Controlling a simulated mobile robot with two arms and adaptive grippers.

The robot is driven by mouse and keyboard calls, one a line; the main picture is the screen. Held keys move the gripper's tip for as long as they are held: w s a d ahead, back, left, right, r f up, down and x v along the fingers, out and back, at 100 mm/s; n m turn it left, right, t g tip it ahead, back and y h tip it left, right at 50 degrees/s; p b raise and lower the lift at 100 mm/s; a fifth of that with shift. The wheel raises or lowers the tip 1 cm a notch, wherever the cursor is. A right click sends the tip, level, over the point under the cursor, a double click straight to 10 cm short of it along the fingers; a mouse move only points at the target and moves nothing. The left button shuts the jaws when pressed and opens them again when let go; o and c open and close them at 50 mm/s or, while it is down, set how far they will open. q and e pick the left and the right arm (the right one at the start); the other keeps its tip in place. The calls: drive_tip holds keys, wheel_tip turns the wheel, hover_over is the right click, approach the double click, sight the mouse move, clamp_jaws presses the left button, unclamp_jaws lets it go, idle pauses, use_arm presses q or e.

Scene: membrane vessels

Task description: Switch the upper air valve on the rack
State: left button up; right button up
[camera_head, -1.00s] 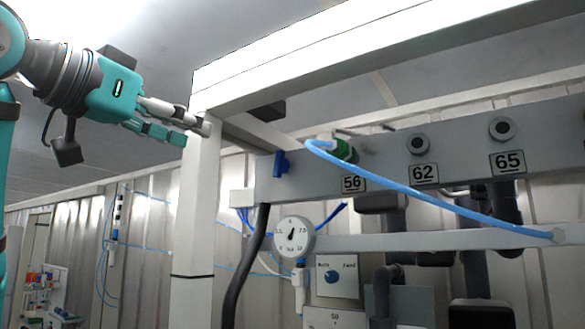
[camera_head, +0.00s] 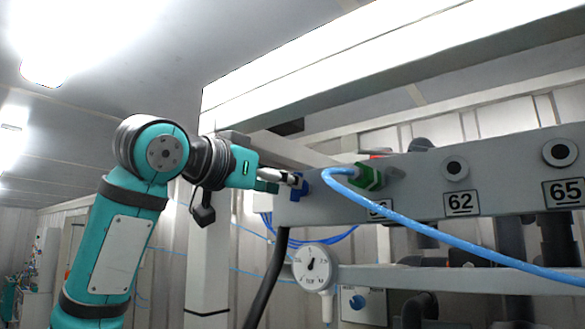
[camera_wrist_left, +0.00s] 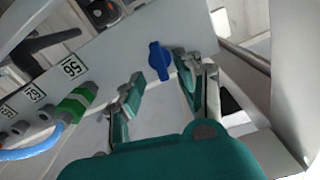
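The blue valve handle (camera_head: 302,188) sits at the left end of the grey rack panel (camera_head: 412,168). In the left wrist view the handle (camera_wrist_left: 158,62) shows whole, lying between the fingertip directions and a little beyond them. My left gripper (camera_head: 284,182) is at the handle's left, fingers pointing at it. In the wrist view its two teal-and-grey fingers are spread apart with nothing between the pads. I cannot tell whether a fingertip touches the handle. My right gripper is not in view.
A green fitting (camera_head: 367,178) with a light blue hose (camera_head: 430,232) stands out right of the handle. A round gauge (camera_head: 315,267) and a lower blue knob (camera_head: 357,302) are below. A white post (camera_head: 207,270) and overhead beam (camera_head: 330,85) are close to my arm.

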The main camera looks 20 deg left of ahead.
use_arm(q)
drive_tip(key=p+x, duration=0.1)
drive_tip(key=x, duration=0.2)
drive_tip(key=shift+w+d, duration=0.1)
drive_tip(key=shift+w, duration=0.05)
drive_tip(key=c, duration=0.6)
clamp_jaws()
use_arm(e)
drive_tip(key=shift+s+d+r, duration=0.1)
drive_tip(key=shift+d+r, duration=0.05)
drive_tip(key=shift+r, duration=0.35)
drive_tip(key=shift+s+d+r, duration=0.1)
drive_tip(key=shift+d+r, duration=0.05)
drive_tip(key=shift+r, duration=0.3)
